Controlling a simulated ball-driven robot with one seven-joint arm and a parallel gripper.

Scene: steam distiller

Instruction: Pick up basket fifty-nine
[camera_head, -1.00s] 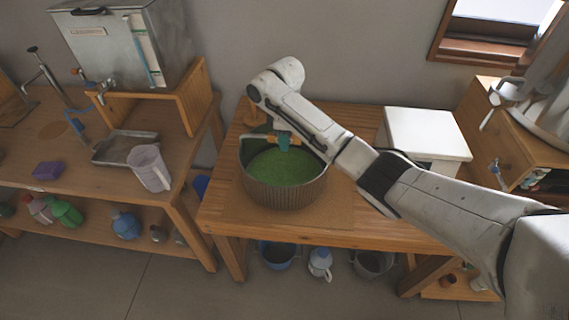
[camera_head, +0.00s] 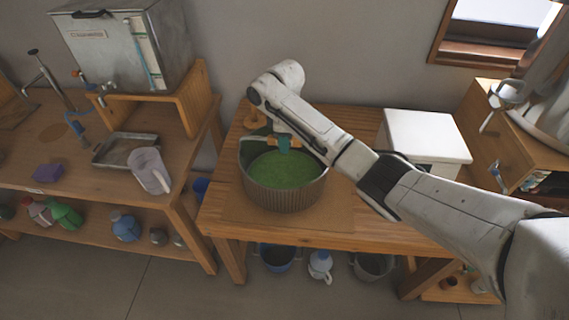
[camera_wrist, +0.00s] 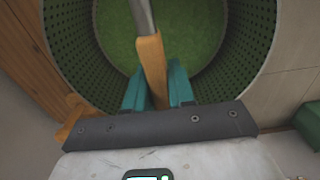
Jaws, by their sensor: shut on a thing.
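A round, ribbed grey-brown basket (camera_head: 284,194) with a green inside sits on the middle wooden table in the head view. Its perforated wall and green floor fill the upper part of the wrist view (camera_wrist: 75,45). My gripper (camera_wrist: 157,88), with teal fingers, is shut on the basket's handle (camera_wrist: 152,62), which has an orange-brown grip and a grey bar running across the opening. In the head view my gripper (camera_head: 284,143) is over the far part of the basket's opening. I cannot read any number on the basket.
A white box (camera_head: 426,137) stands right of the basket. The left bench holds a metal distiller (camera_head: 125,50), a clear jug (camera_head: 149,171), a metal tray (camera_head: 125,149) and a purple block (camera_head: 47,172). A blue pot (camera_head: 276,257) and other vessels sit beneath the middle table.

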